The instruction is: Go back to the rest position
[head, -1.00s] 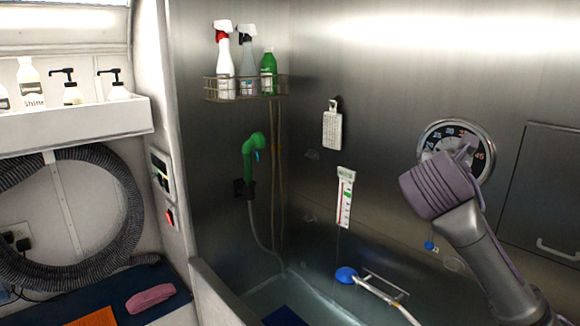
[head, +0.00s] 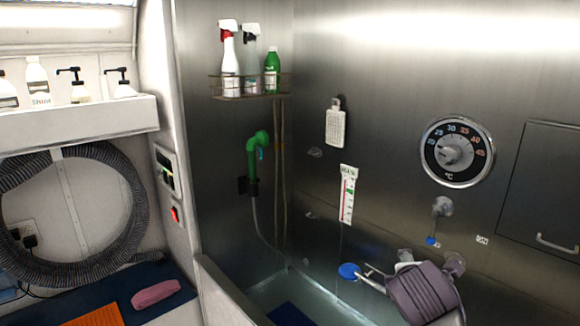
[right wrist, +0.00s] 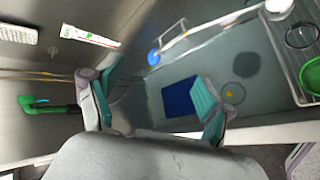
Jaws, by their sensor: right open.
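My right arm shows low at the right of the head view, its purple-grey wrist hiding the fingers there. In the right wrist view my right gripper (right wrist: 155,100) is open and empty, its two teal-padded fingers wide apart over the tub. Nothing is between the pads; the blue mat (right wrist: 181,100) lies on the tub floor beyond them. The round dial (head: 457,152) on the steel wall is clear of the arm. My left gripper is not in view.
A wire rack (head: 250,87) with bottles, a green shower head (head: 257,145) and a thermometer strip (head: 347,194) are on the walls. A blue-ended lever (head: 349,271) sits beside my right wrist. A white shelf with bottles and a coiled hose (head: 130,205) are at left.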

